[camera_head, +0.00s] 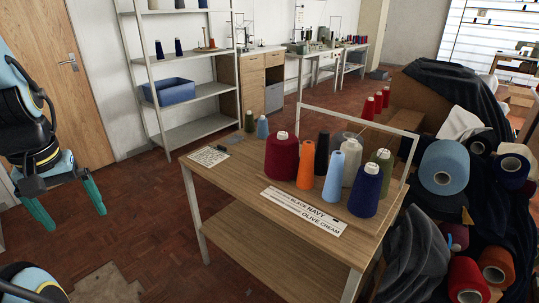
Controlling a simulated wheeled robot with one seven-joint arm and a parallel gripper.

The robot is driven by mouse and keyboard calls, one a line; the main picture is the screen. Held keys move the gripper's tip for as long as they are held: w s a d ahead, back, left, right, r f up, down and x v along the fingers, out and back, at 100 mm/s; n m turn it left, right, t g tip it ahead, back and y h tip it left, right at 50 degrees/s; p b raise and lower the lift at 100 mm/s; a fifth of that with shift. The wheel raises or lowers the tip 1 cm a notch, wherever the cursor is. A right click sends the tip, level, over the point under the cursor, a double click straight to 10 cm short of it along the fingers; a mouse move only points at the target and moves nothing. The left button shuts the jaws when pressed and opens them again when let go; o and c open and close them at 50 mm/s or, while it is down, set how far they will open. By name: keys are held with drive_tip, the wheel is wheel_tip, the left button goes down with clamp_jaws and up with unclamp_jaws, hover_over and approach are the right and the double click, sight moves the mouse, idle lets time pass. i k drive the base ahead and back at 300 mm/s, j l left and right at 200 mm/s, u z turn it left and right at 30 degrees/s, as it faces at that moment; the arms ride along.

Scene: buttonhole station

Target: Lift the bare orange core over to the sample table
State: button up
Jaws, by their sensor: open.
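A slim orange cone (305,165) stands upright on the near wooden table (225,176), between a wide dark red cone (281,158) and a black one (321,156). Whether it is a bare core or wound with thread cannot be told at this size. Another orange piece (496,266) lies in the heap at the lower right. A small orange-brown upright piece (211,43) stands on the back shelf. No sign marks which table is the sample table. My gripper (68,208) is at the left, fingers apart, empty, over the floor and well away from the near table.
Light blue (334,179), cream (351,166), navy (366,193) and olive cones share the near table, with a label strip (303,213) and a thin upright frame (411,155). Dark cloth and large spools crowd the right. Shelves (196,133) stand behind. Floor between gripper and table is clear.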

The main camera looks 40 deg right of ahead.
sight(305, 181)
drive_tip(key=i+l+z, duration=0.15)
drive_tip(key=l, duration=0.2)
drive_tip(key=i+l+z, duration=0.15)
drive_tip(key=l, duration=0.2)
drive_tip(key=i+l+z, duration=0.15)
drive_tip(key=i+l, duration=0.05)
drive_tip(key=l, duration=0.1)
